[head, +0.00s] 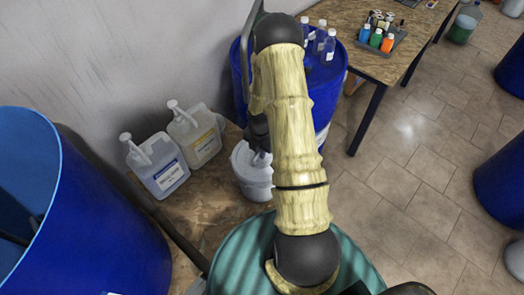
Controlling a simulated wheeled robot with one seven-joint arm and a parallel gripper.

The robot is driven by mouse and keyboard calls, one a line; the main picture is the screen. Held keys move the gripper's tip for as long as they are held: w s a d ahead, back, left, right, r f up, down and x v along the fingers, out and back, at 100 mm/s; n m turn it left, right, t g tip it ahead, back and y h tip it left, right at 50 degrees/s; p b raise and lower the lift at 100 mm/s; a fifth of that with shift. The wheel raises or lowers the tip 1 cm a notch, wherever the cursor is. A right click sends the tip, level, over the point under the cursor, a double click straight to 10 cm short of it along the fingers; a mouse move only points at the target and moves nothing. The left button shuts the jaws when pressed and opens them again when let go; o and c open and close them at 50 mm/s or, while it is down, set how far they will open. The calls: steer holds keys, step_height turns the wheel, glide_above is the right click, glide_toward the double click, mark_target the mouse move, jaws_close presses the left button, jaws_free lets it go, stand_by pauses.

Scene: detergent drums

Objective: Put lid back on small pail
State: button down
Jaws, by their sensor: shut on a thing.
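A small white pail (255,185) stands on a brown wooden surface near the middle of the head view, partly behind my arm. My gripper (262,158) is right above the pail's top, its dark body partly hidden by my yellow-sleeved arm. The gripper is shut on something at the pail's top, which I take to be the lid. The lid's outline blends with the pail's white rim. I cannot tell whether the lid is seated, tilted or just above the rim.
Two white pump jugs (158,168) stand left of the pail. A blue drum (330,85) with small bottles is behind my arm; a large open blue drum (90,225) is at left. A teal drum top (235,258) is in front.

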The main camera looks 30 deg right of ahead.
steer(key=shift+w+a, duration=0.2)
steer(key=shift+w, duration=0.1)
stand_by(0.4)
steer(key=c, duration=1.4)
jaws_free()
steer(key=shift+w, duration=0.1)
steer(key=o, duration=0.5)
